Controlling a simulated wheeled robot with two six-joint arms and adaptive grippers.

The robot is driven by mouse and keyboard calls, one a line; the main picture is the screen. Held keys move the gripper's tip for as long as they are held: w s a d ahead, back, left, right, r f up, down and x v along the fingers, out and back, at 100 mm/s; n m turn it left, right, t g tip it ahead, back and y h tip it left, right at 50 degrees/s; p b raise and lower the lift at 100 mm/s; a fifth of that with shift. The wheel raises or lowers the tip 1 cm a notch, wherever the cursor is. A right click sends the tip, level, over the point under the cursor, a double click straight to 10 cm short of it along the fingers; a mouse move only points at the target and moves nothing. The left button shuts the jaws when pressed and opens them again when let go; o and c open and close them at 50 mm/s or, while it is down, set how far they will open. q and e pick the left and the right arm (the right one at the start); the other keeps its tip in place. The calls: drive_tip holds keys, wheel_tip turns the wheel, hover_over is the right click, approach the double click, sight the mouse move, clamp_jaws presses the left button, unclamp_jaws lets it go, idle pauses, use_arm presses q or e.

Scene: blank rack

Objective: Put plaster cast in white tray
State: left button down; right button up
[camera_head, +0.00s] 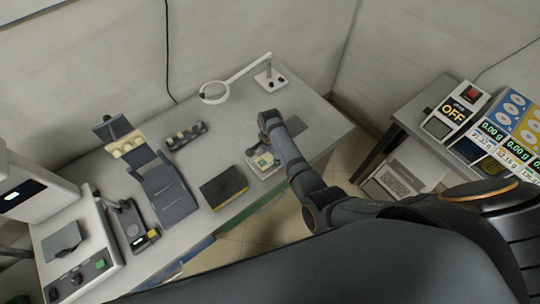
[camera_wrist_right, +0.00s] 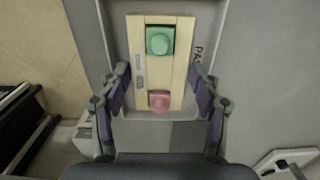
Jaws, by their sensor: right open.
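A pale tray (camera_head: 279,172) lies near the front edge of the grey bench; its grey-white rim shows in the right wrist view (camera_wrist_right: 118,30). In it lies a flat cream block (camera_wrist_right: 178,75), probably the plaster cast, with a green piece (camera_wrist_right: 160,41) and a pink piece (camera_wrist_right: 160,100) on top; part of it shows in the head view (camera_head: 264,160). My right gripper (camera_wrist_right: 161,82) is open over the tray, its fingers on either side of the cream block with gaps to it. Whether the block rests fully on the tray floor is unclear. My left gripper is not in view.
A dark box (camera_head: 223,188), a small rack (camera_head: 186,136) and a grey stand with cream pieces (camera_head: 127,147) are left of the tray. A magnifier lamp (camera_head: 214,93) stands behind. A side table at right holds displays (camera_head: 457,108).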

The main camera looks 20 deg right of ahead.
wheel_tip(320, 180, up, 8)
drive_tip(key=p, duration=0.8)
wheel_tip(320, 180, up, 4)
hover_over(270, 157)
drive_tip(key=shift+s+a+r+b, duration=0.1)
drive_tip(key=shift+b, duration=0.35)
